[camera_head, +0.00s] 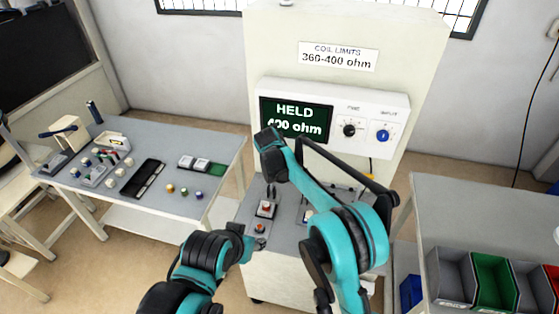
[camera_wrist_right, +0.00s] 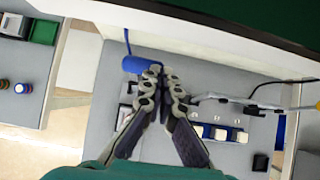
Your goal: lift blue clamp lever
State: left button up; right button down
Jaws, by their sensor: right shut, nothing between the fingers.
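A blue cylindrical handle (camera_wrist_right: 141,65), which looks like the clamp lever grip, shows in the right wrist view with a thin blue rod above it. My right gripper (camera_wrist_right: 162,73) is shut and empty. Its fingertips are just right of the handle's end; I cannot tell whether they touch it. In the head view my right arm reaches up before the tester, and its own links hide its fingers and the handle. My left arm (camera_head: 196,262) is low in the middle of the head view; its fingers are not clear.
The tester display (camera_head: 296,119) reads HELD 400 ohm. Wires and a row of white blocks (camera_wrist_right: 219,133) lie right of my fingers. The left table (camera_head: 220,153) carries small parts and a dark blue lever (camera_head: 58,131). Bins (camera_head: 492,279) stand at right.

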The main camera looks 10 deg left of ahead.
dwell(0.4)
jog(key=v, duration=1.2)
